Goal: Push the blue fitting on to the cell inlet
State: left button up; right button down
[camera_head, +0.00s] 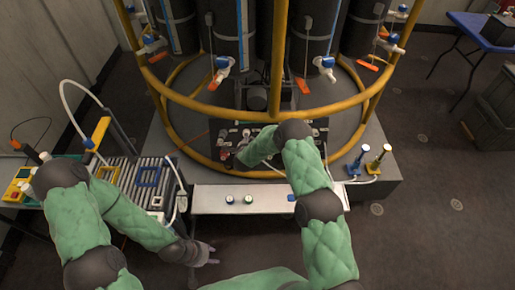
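My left gripper (212,254) hangs low in front of the white shelf, its fingers apart and nothing seen between them. My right arm reaches forward over the dark panel (316,133) inside the yellow frame; its gripper is mostly hidden behind the arm, so its state cannot be told. A blue piece (291,198) shows beside my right forearm. Blue fittings with orange levers sit on the dark cylinders (222,63). Which one is the cell inlet is unclear.
The yellow ring frame (245,108) surrounds the panel and cylinders. A blue stand (355,162) and a yellow-green stand (377,158) with hoses are on the plinth at right. A slatted rack (150,176) and a yellow device (17,188) are at left.

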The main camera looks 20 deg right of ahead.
aim_at(246, 135)
jog(key=shift+n+y, duration=0.4)
jog(key=shift+w+f, duration=0.4)
jog(key=shift+w, duration=0.45)
jog(key=shift+w+f, duration=0.4)
jog(key=shift+w, duration=0.5)
jog(key=shift+w+f, duration=0.4)
jog(key=shift+w, duration=0.45)
jog(key=shift+b, duration=0.6)
jog(key=shift+w+f, duration=0.1)
jog(key=shift+w+f+b, duration=0.15)
jog(key=shift+w+b, duration=0.05)
jog(key=shift+b, duration=0.3)
jog(key=shift+w+d, duration=0.1)
dwell(0.9)
jog(key=c, duration=1)
grip_release()
